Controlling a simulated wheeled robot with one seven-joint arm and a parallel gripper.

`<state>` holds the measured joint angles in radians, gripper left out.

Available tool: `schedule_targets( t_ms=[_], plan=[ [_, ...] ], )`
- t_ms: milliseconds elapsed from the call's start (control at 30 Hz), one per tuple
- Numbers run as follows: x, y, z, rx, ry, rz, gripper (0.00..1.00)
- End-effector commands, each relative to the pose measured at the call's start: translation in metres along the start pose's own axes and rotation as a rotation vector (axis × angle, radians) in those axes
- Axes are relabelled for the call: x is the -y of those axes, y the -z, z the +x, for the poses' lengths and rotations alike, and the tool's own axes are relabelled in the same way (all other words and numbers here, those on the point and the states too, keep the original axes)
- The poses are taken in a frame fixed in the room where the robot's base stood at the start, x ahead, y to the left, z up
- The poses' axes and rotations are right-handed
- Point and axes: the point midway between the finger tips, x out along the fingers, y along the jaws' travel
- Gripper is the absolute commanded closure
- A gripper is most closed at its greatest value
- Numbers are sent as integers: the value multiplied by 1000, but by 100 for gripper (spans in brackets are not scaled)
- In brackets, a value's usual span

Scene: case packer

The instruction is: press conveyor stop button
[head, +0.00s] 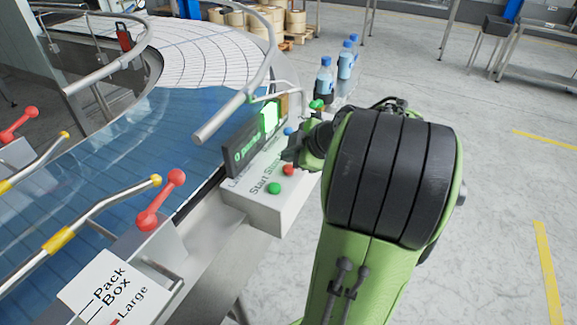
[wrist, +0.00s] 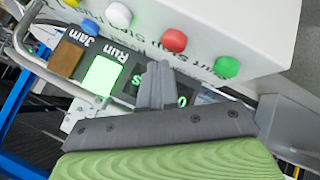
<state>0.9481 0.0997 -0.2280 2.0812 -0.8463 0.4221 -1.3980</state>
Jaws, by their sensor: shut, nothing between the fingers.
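The red stop button (head: 289,169) is on the sloped face of a white control box (head: 262,212), beside the green start button (head: 275,188). In the wrist view the red button (wrist: 174,41) lies just beyond my fingertips, with the green button (wrist: 227,67) to its right. My gripper (wrist: 157,68) is shut and empty. In the head view my gripper (head: 288,155) is close to the red button, at its upper side. I cannot tell whether it touches the button. A status panel with a lit green Run tile (wrist: 103,76) stands on the box.
A white button (wrist: 118,14) and a blue button (wrist: 88,27) sit left of the red one in the wrist view. A metal guide rail (head: 240,95) curves close to the panel. Several bottles (head: 325,77) stand behind the box. Red-knobbed levers (head: 162,200) stand at left.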

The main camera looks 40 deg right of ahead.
Motion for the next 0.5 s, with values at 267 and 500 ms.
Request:
schedule_targets(
  t_ms=[267,500],
  plan=[
    [0,0,0,0,0,0,100],
    [4,-4,6,0,-1,0,100]
  ],
)
